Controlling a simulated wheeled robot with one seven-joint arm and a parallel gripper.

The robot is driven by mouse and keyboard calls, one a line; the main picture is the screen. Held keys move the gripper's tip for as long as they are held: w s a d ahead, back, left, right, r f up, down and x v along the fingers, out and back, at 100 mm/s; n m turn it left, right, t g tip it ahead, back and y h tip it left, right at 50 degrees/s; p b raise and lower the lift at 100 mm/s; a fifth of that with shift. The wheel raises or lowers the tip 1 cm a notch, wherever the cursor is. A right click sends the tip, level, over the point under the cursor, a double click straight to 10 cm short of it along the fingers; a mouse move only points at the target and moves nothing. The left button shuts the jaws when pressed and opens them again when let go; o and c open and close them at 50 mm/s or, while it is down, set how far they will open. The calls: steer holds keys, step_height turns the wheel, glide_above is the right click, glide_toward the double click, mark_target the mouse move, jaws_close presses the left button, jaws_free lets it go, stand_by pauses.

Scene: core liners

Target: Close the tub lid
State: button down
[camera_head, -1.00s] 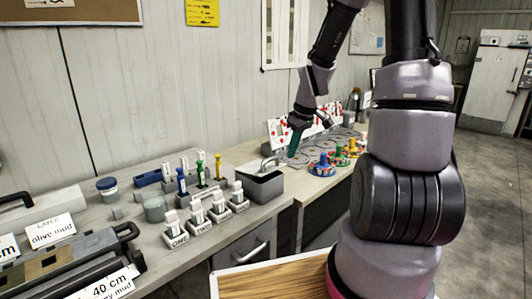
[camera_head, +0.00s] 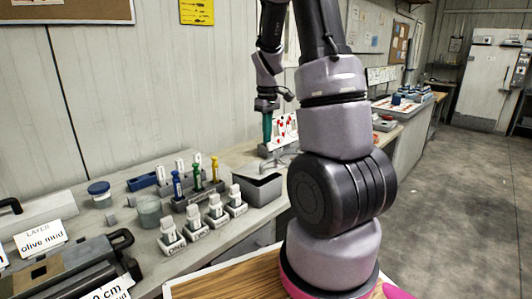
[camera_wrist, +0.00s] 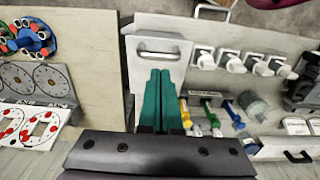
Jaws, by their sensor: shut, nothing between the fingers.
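A grey tub (camera_head: 262,190) stands on the bench, with a dark top opening visible in the head view. A pale square panel with a metal handle, seemingly its lid (camera_wrist: 180,72), shows in the wrist view; the handle (camera_head: 280,160) also shows behind the tub in the head view. My gripper (camera_head: 267,138) points down above the back of the tub. Its teal fingers are shut and empty, and in the wrist view the fingertips (camera_wrist: 160,72) overlap the panel below its handle. I cannot tell whether they touch it. The tub's inside is hidden in the wrist view.
Several white-topped labelled blocks (camera_head: 215,208) stand left of the tub, near a rack with blue, green and yellow tools (camera_head: 197,178). A blue-capped jar (camera_head: 99,192) is farther left. A red-dotted board (camera_head: 285,130) stands behind. Open floor (camera_head: 455,210) lies right.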

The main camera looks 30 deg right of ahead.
glide_above(272, 172)
steer(key=w, duration=0.2)
steer(key=f, duration=0.6)
steer(key=shift+a+f, duration=0.15)
steer(key=shift+a, duration=0.25)
steer(key=shift+s, duration=0.1)
steer(key=f, duration=0.1)
steer(key=s+f, duration=0.1)
steer(key=shift+s+d+f, duration=0.3)
steer(key=shift+d+f, duration=0.05)
steer(key=shift+f, duration=0.05)
steer(key=shift+s+f, duration=0.2)
step_height(272, 172, up, 14)
steer(key=s, duration=0.2)
steer(key=shift+s+d+r, duration=0.15)
steer(key=shift+d, duration=0.25)
steer(key=s+a+r+m+t+y, duration=0.2)
steer(key=s+a+r+m+t, duration=0.5)
steer(key=s+a+r, duration=0.7)
steer(key=shift+s+r+m, duration=0.6)
steer(key=shift+s+r, duration=0.3)
steer(key=shift+s, duration=0.1)
